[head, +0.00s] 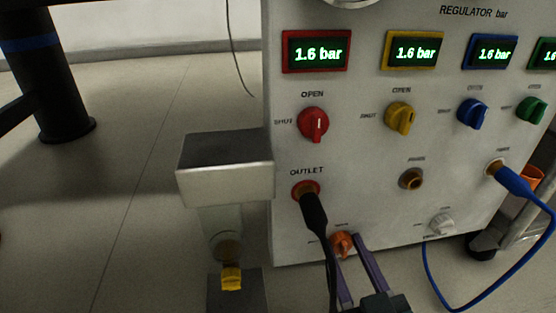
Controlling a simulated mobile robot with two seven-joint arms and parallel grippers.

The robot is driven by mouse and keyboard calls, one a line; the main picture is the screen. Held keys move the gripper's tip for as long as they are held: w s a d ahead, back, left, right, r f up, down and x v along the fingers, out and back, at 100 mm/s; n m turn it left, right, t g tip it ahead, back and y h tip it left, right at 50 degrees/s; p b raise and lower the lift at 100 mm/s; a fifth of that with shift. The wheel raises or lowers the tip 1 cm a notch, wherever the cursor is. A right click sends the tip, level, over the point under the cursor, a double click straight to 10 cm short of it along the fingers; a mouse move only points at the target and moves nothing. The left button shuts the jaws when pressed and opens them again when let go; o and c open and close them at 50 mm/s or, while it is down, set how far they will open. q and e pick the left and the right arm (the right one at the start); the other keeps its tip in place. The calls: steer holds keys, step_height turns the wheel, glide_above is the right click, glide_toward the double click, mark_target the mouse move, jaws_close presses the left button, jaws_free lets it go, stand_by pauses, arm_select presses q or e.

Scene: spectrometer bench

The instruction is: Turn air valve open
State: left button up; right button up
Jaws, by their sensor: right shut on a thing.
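A grey regulator panel (365,185) carries the valve knobs. My right gripper (343,246) comes up from the bottom edge with its two purple fingers closed around a small orange knob (342,241) low on the panel. The small lettering beside this knob is too blurred to read. A white knob (441,223) sits low at the right. My left gripper is not in view.
A black hose (315,215) hangs from the red outlet, close to my right gripper. A blue hose (515,184) loops down at the right. A metal bracket (225,165) with a yellow fitting (232,279) stands left of the panel. Displays above read 1.6 bar.

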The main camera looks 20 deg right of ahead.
jaws_close()
steer(key=shift+m, duration=0.8)
steer(key=o, duration=0.8)
jaws_free()
steer(key=shift+o, duration=0.3)
